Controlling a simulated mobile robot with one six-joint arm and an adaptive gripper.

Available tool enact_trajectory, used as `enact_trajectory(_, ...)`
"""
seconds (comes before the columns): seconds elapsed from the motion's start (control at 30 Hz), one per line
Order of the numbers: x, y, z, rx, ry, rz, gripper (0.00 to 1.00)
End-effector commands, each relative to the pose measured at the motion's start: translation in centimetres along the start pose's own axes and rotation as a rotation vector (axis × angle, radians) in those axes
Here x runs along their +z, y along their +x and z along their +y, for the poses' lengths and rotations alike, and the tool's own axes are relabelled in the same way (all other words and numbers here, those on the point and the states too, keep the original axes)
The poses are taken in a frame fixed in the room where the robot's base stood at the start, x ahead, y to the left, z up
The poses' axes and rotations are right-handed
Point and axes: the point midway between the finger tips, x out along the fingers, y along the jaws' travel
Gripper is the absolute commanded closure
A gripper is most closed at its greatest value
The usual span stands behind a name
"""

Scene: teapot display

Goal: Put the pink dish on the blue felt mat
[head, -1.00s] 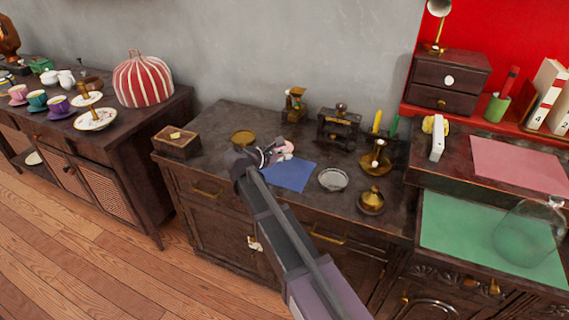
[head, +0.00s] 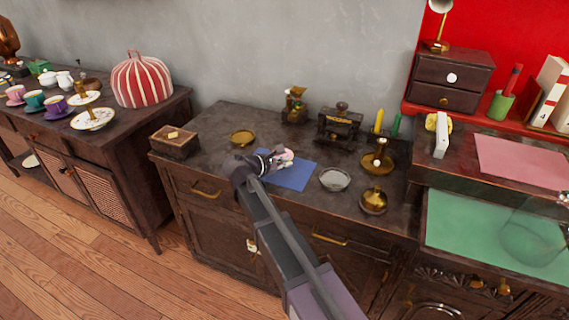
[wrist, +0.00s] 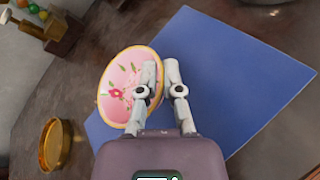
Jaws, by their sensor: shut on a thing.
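The pink dish (wrist: 120,82), with a gold rim and painted flowers, is tilted and gripped at its edge by my gripper (wrist: 162,68). In the head view the dish (head: 286,155) is small and partly hidden by my gripper (head: 268,160). The blue felt mat (wrist: 230,70) lies flat on the dark cabinet top, and also shows in the head view (head: 293,178). The dish appears over the mat's left part in the wrist view; I cannot tell whether it touches the mat.
A brass dish (head: 242,137) and a wooden box (head: 175,141) stand left of the mat. A silver-rimmed bowl (head: 334,179), a brass candleholder (head: 377,162) and a lidded brass pot (head: 373,201) stand to the right. A dark stand (head: 339,123) is behind.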

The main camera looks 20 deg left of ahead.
Motion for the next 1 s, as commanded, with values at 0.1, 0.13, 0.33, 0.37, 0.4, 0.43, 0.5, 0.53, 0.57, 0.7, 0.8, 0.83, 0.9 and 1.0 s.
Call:
enact_trajectory(0.1, -0.2, 0.1, -0.1, 0.000, 0.000, 0.000, 1.00)
enact_trajectory(0.13, -0.2, 0.1, -0.1, 0.000, 0.000, 0.000, 1.00)
enact_trajectory(0.33, -0.2, 0.0, -0.1, 0.000, 0.000, 0.000, 0.56)
enact_trajectory(0.37, -0.2, 0.0, -0.1, 0.000, 0.000, 0.000, 0.56)
enact_trajectory(0.4, -0.2, 0.0, -0.1, 0.000, 0.000, 0.000, 0.56)
enact_trajectory(0.43, -0.2, 0.0, -0.1, 0.000, 0.000, 0.000, 0.56)
enact_trajectory(0.5, -0.2, 0.0, -0.1, 0.000, 0.000, 0.000, 0.56)
enact_trajectory(0.53, -0.2, 0.0, -0.1, 0.000, 0.000, 0.000, 0.56)
enact_trajectory(0.57, -0.2, 0.0, -0.1, 0.000, 0.000, 0.000, 0.56)
enact_trajectory(0.7, -0.1, 0.0, 0.0, 0.000, 0.000, 0.000, 0.56)
enact_trajectory(0.8, 0.1, -0.2, 0.1, 0.001, 0.000, 0.000, 0.56)
enact_trajectory(0.83, 0.1, -0.4, 0.1, 0.001, -0.001, 0.001, 0.56)
enact_trajectory(0.9, 0.1, -1.0, 0.1, 0.001, -0.001, 0.001, 0.56)
enact_trajectory(1.0, 0.1, -2.1, 0.1, 0.003, -0.001, 0.002, 0.56)
